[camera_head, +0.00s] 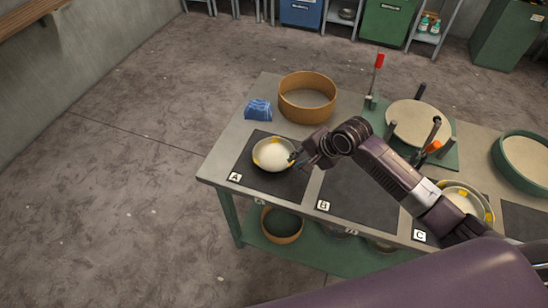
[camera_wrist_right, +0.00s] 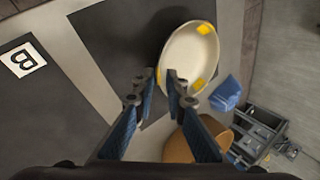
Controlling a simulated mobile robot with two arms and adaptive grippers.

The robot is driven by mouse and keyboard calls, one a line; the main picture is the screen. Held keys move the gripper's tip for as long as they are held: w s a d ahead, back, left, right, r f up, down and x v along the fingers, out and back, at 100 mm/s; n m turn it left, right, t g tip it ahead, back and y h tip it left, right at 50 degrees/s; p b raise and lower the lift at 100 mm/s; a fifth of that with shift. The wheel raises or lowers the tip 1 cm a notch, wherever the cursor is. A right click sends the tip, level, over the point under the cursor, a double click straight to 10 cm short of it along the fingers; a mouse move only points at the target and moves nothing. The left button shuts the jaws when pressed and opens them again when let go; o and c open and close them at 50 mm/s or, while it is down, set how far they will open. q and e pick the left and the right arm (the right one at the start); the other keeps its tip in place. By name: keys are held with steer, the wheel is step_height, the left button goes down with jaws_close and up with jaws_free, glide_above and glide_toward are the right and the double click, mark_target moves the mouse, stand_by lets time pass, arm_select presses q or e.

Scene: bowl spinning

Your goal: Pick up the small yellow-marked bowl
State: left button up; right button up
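The small bowl (camera_head: 273,155) is cream inside with yellow marks on its rim. It is at the dark mat marked A (camera_head: 238,166), at the table's left end. In the right wrist view, the bowl (camera_wrist_right: 190,57) appears tilted. My right gripper (camera_head: 303,161) reaches it from the right. In the wrist view, the fingertips (camera_wrist_right: 166,78) are close together with the bowl's near rim between them, one finger inside and one outside. Whether the bowl touches the mat is unclear. My left gripper is out of view.
A blue cloth (camera_head: 258,110) and an orange-brown round container (camera_head: 307,98) stand behind the bowl. A green stand with a round cream plate (camera_head: 417,122) and a red-tipped lever is to the right. Another yellow-marked bowl (camera_head: 462,200) is by label C. Mat B (camera_head: 350,200) is bare.

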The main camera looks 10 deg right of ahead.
mark_target(289, 164)
steer(key=shift+p+x, duration=0.5)
steer(key=shift+x, duration=2)
steer(key=shift+s+a, duration=0.1)
steer(key=shift+c, duration=0.2)
jaws_close()
